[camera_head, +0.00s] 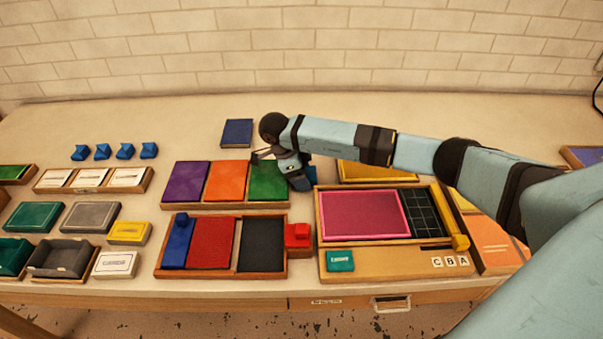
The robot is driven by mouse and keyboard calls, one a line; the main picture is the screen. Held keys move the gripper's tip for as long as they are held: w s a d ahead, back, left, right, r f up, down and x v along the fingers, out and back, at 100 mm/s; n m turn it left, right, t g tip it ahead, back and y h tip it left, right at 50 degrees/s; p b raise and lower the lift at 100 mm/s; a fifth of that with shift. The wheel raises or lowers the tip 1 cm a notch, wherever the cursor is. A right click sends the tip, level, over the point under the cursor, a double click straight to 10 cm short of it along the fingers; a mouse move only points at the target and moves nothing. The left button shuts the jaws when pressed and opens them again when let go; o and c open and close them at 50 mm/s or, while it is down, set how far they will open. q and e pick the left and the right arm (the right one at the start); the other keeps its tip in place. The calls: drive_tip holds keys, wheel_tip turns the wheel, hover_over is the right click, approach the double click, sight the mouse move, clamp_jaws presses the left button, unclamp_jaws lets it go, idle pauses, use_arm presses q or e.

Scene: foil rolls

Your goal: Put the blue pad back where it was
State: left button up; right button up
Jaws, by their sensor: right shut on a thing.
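A dark blue pad (237,133) lies flat on the table behind the back tray, apart from other things. A brighter blue pad (176,252) is in the left part of the front tray (221,275), with a small blue block (182,220) at its back end. My right gripper (298,180) points down at the right end of the back tray, by the green pad. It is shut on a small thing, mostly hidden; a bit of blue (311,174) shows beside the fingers. My left gripper is not in view.
The back tray (225,206) holds purple, orange and green pads. A red block (298,236) stands right of the front tray. A wooden case (400,262) with a pink panel is under my right arm. Several blue blocks (125,151) stand back left.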

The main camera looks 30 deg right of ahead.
drive_tip(key=shift+f, duration=0.1)
drive_tip(key=o, duration=1)
drive_tip(key=shift+c, duration=0.2)
drive_tip(key=shift+r, duration=0.2)
drive_tip(key=v, duration=1)
drive_tip(key=shift+w+a+r, duration=0.1)
drive_tip(key=shift+a+r, duration=0.05)
drive_tip(key=shift+r, duration=0.15)
drive_tip(key=shift+w+a+r, duration=0.1)
drive_tip(key=shift+a+r, duration=0.15)
drive_tip(key=shift+r, duration=0.35)
drive_tip(key=shift+f, duration=0.1)
